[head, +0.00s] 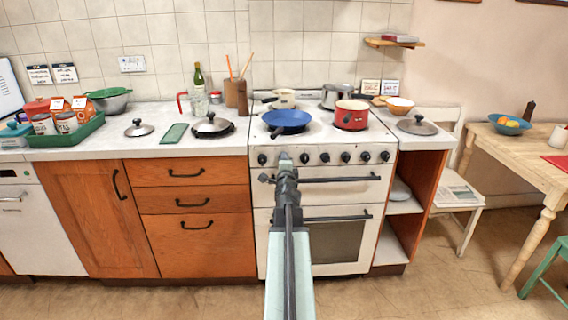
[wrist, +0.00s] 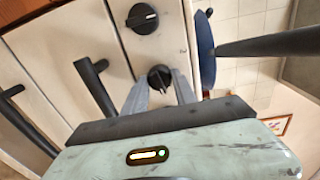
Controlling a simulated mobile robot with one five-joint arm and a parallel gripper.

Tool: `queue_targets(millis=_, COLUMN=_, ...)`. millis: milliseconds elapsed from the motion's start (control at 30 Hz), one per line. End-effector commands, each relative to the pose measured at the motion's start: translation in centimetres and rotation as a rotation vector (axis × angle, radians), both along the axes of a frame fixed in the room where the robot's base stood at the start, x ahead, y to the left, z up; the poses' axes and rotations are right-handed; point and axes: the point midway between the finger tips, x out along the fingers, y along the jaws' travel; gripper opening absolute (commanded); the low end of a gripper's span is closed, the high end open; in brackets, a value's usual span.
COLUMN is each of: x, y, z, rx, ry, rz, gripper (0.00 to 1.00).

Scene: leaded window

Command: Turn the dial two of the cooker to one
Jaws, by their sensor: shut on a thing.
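The white cooker (head: 340,185) stands in the middle of the head view, with a row of several black dials on its front panel. My gripper (head: 285,158) reaches the panel at the second dial from the left and hides it in that view. In the wrist view this dial (wrist: 159,76) sits between the fingertips of my gripper (wrist: 160,84), which is shut on it. A small pale mark shows on the dial, but its exact direction is hard to tell. The leftmost dial (wrist: 142,18) stands free, its white mark pointing toward the hob side.
A black oven handle (head: 340,179) runs below the dials. A blue frying pan (head: 287,121) and a red pot (head: 351,114) stand on the hob above the panel. The dial to the right (head: 305,158) is close to my gripper. The floor in front is clear.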

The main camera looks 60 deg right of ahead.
Motion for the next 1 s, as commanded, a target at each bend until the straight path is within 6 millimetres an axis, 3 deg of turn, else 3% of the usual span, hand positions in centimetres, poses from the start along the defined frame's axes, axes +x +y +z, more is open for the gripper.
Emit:
queue_targets(millis=433, x=0.02, y=0.14, z=-0.2, rx=-0.157, ry=0.229, rz=0.003, gripper=0.0)
queue_targets(millis=1000, x=0.02, y=0.14, z=-0.2, rx=-0.195, ry=0.284, rz=0.003, gripper=0.0)
